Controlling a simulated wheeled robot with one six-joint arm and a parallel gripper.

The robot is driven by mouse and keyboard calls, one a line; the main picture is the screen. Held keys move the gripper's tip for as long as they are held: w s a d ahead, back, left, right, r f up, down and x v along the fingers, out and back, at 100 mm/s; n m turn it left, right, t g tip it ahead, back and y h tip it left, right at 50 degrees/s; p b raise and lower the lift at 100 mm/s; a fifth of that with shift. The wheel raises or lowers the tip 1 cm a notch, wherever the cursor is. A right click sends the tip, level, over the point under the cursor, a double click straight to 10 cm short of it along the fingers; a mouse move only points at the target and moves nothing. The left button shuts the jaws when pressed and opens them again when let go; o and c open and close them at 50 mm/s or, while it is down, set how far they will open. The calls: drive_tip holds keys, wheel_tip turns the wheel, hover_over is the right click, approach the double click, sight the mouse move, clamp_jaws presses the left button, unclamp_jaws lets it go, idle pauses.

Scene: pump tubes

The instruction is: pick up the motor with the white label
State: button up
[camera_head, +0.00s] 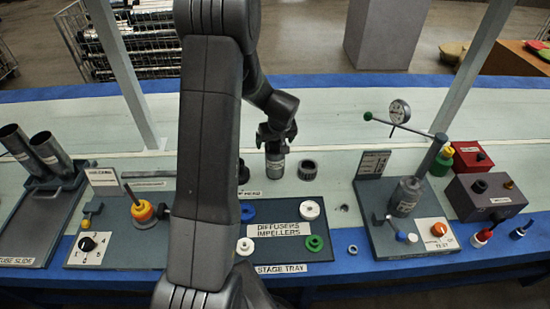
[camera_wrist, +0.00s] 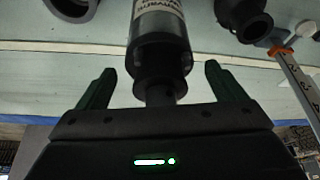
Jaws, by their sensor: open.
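The motor with the white label (camera_head: 275,165) stands upright on the pale bench, just behind the stage tray. It is a grey cylinder with a dark end. My gripper (camera_head: 276,141) is right over its top, partly hiding it. In the wrist view the motor (camera_wrist: 160,28) shows its white label band, and its dark narrow end reaches between the fingers. My gripper (camera_wrist: 158,75) is open there, one finger on each side with gaps visible. No contact shows.
A dark ring (camera_head: 307,170) lies close right of the motor, and a black part (camera_head: 243,174) stands close left. The stage tray (camera_head: 280,268) with coloured discs is in front. A test stand (camera_head: 375,215) is to the right. My arm hides part of the bench.

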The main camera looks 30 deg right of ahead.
drive_tip(key=shift+c, duration=0.2)
drive_tip(key=c, duration=1.8)
drive_tip(key=shift+w+d+r, duration=0.1)
drive_tip(key=shift+w+d, duration=0.05)
clamp_jaws()
drive_tip(key=shift+r, duration=0.1)
